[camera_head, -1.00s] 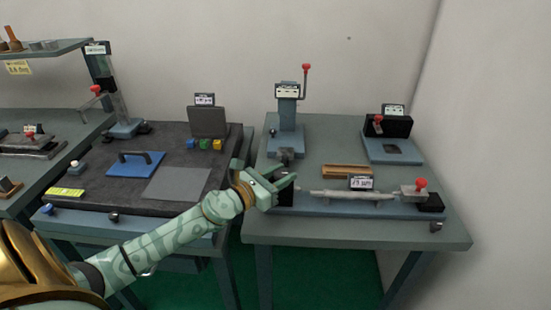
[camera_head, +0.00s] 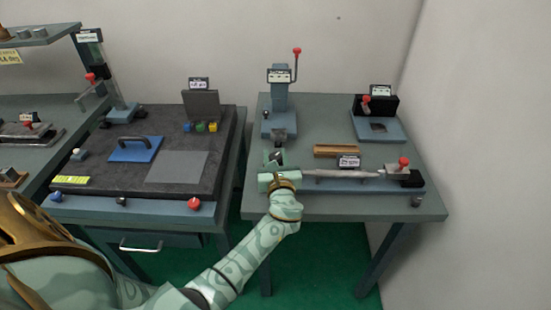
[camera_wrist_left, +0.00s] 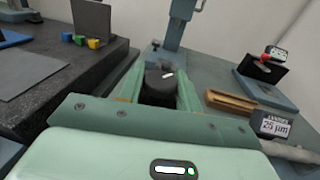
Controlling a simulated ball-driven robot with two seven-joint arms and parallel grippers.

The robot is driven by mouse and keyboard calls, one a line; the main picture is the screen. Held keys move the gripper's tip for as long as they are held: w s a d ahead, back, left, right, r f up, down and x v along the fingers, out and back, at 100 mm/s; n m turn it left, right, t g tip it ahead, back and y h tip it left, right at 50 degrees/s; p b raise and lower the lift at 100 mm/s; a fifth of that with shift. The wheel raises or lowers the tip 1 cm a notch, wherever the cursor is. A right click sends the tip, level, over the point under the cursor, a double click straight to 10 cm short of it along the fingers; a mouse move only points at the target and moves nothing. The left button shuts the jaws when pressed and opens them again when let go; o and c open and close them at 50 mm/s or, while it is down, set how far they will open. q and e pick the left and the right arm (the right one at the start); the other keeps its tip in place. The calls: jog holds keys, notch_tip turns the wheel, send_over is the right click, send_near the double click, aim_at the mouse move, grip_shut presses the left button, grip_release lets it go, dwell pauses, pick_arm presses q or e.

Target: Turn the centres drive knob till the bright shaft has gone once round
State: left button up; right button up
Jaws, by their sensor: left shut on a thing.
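The bright shaft (camera_head: 340,174) lies level along the blue-grey centres base at the front of the right bench. Its near end also shows in the left wrist view (camera_wrist_left: 288,152), beside a label. My left gripper (camera_head: 272,160) is at the left end of this base and hides the drive end in the head view. In the left wrist view my left gripper (camera_wrist_left: 160,74) has its two green fingers on either side of a dark round drive knob (camera_wrist_left: 156,90) with a white mark on top, and is shut on it. My right gripper is not in view.
A red-knobbed tailstock (camera_head: 397,169) stands at the shaft's right end. A lever press (camera_head: 280,110) stands behind my left gripper, and a wooden block (camera_head: 338,151) lies behind the shaft. A black-topped fixture (camera_head: 376,112) is at the back right. The left bench holds a blue handled plate (camera_head: 135,149).

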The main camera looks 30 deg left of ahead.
pick_arm(q)
jog(key=n+g+y+b, duration=0.2)
jog(key=g+y, duration=0.1)
jog(key=shift+f+n, duration=0.2)
jog(key=shift+n, duration=0.2)
jog(key=shift+r+n+g+y+b, duration=0.1)
jog(key=shift+n+g+y+b, duration=0.5)
jog(key=shift+g, duration=0.4)
jog(key=shift+r, duration=0.1)
jog(key=o, duration=0.9)
jog(key=shift+o, duration=0.2)
